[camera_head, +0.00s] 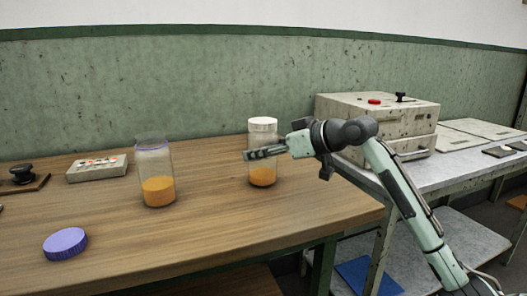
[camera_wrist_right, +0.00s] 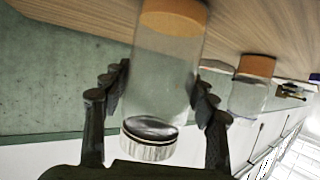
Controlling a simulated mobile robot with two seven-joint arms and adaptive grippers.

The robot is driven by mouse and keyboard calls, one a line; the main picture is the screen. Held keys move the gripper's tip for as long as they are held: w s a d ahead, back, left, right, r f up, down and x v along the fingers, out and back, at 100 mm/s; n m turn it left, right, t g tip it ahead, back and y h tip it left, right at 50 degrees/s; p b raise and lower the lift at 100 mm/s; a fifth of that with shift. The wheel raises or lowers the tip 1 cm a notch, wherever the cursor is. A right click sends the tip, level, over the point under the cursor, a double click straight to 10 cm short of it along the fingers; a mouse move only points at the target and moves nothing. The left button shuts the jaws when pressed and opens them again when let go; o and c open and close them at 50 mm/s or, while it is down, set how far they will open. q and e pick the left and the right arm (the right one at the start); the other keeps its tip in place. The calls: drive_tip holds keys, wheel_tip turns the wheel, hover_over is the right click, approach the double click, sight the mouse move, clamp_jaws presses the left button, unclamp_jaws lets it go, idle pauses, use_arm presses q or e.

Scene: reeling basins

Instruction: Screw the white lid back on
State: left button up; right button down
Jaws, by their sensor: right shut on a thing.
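A clear jar (camera_head: 263,157) with orange contents at the bottom stands upright on the wooden table, left of the table's right end. The white lid (camera_head: 263,125) sits on its top, looking level; I cannot tell whether it is threaded on. My right gripper (camera_head: 258,154) reaches in from the right and is shut on the jar's glass body, below the lid. The right wrist view is upside down: the jar (camera_wrist_right: 165,75) is between both fingers (camera_wrist_right: 160,92), with the white lid (camera_wrist_right: 149,148) towards the palm. My left gripper is not in view.
A second jar (camera_head: 156,175) with orange contents stands open to the left. A purple lid (camera_head: 65,243) lies near the front left. A switch box (camera_head: 97,168) is behind. A beige machine (camera_head: 377,120) stands on the right-hand bench. The table front is clear.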

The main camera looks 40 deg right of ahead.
drive_tip(key=shift+f, duration=0.15)
drive_tip(key=shift+c, duration=2.4)
unclamp_jaws()
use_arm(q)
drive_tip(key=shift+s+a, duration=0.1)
use_arm(e)
drive_tip(key=shift+r, duration=0.25)
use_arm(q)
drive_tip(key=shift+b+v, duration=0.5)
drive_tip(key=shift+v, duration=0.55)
use_arm(e)
drive_tip(key=v, duration=1.2)
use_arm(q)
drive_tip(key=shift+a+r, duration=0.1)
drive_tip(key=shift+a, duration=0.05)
use_arm(e)
drive_tip(key=shift+a+f, duration=0.1)
